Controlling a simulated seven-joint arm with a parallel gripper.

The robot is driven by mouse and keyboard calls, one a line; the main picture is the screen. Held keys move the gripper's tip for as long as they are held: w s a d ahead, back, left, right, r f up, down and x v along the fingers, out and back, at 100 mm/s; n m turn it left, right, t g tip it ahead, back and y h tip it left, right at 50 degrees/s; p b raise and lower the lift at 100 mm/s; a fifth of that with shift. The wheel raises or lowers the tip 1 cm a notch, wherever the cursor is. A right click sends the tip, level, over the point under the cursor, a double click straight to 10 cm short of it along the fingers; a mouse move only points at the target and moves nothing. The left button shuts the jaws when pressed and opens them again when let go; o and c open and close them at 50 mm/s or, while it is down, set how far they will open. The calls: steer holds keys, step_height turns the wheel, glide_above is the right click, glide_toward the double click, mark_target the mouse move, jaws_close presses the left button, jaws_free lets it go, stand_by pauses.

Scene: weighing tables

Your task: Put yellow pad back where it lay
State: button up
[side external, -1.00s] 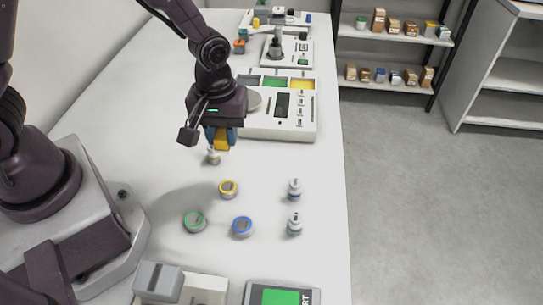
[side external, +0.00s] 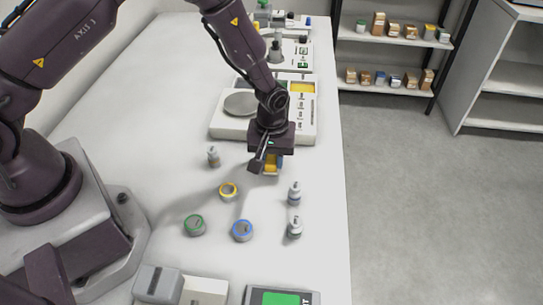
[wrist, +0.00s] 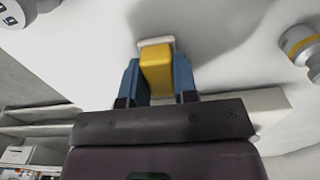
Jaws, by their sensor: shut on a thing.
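The yellow pad (side external: 269,168), a small yellow block with a pale end, is between the blue fingers of my gripper (side external: 272,167). In the wrist view the yellow pad (wrist: 157,72) sits between both fingers of my gripper (wrist: 157,82), its pale end pointing away from the palm. My gripper is shut on it, low over the white table, in front of the weighing scale. I cannot tell whether the pad touches the table. A yellow panel (side external: 302,87) shows on the device behind my arm; the arm partly hides the green panel beside it.
The scale (side external: 222,126) stands behind my gripper. Yellow-ringed (side external: 228,191), green (side external: 195,224) and blue (side external: 243,230) round pots stand nearer the camera. Small bottles stand left (side external: 213,157) and right (side external: 294,194), (side external: 294,228). The table's right edge is close.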

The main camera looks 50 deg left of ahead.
steer(key=o, duration=0.9)
steer(key=shift+f, duration=0.1)
step_height(320, 180, up, 12)
steer(key=shift+r, duration=0.2)
step_height(320, 180, up, 10)
steer(key=r+m+t, duration=0.1)
steer(key=m+t, duration=0.1)
glide_above(272, 157)
steer(key=s+a, duration=0.2)
steer(key=s, duration=0.2)
steer(key=s+a+r+m+t, duration=0.1)
steer(key=s+r+m, duration=0.1)
steer(key=s, duration=0.3)
steer(key=s+a+r+m+t, duration=0.1)
steer(key=s+a+r+m, duration=0.1)
steer(key=s+r, duration=0.3)
steer(key=s+a+r+m+t, duration=0.1)
steer(key=s+r+m, duration=0.2)
steer(key=s, duration=0.3)
steer(key=shift+s+a+r+t, duration=0.3)
steer(key=shift+s+a+r, duration=0.05)
steer(key=shift+a+r, duration=0.1)
